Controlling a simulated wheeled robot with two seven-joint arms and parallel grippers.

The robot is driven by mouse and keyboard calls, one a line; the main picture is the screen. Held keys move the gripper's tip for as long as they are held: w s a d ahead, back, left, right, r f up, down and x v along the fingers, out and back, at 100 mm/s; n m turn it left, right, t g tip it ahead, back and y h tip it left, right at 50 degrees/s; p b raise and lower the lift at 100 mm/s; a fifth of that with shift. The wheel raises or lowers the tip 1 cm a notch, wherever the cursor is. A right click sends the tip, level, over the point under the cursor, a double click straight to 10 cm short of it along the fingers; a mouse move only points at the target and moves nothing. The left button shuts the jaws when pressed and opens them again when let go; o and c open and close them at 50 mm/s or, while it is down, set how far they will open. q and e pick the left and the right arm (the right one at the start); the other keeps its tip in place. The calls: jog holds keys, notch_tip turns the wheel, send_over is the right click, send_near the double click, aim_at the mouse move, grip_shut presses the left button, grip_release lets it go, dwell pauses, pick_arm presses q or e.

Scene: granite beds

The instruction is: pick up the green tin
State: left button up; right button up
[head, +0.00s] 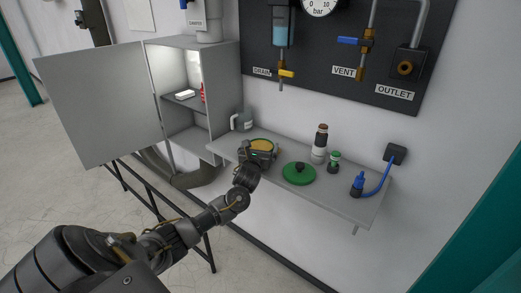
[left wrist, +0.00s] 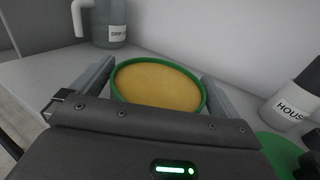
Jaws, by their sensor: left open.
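The green tin (left wrist: 157,84) is round and open at the top, with a green rim and a yellowish-tan content. In the head view the tin (head: 262,146) stands on the grey shelf, partly hidden by my left gripper. My left gripper (head: 258,154) is open, with one finger on each side of the tin. In the left wrist view the fingers of the gripper (left wrist: 155,85) flank the tin; I cannot tell whether they touch it. My right gripper is not in view.
A green lid (head: 299,174) lies right of the tin on the shelf (head: 340,199). A dark-topped bottle (head: 320,144), a small green-capped item (head: 334,162) and a blue connector (head: 358,184) stand further right. A grey jug (head: 242,121) stands left. An open cabinet (head: 190,58) is at left.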

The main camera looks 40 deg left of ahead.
pick_arm(q)
jog(key=shift+w, duration=0.2)
jog(key=shift+a, duration=0.1)
jog(key=shift+c, duration=0.3)
jog(key=c, duration=0.7)
jog(key=shift+r, duration=0.1)
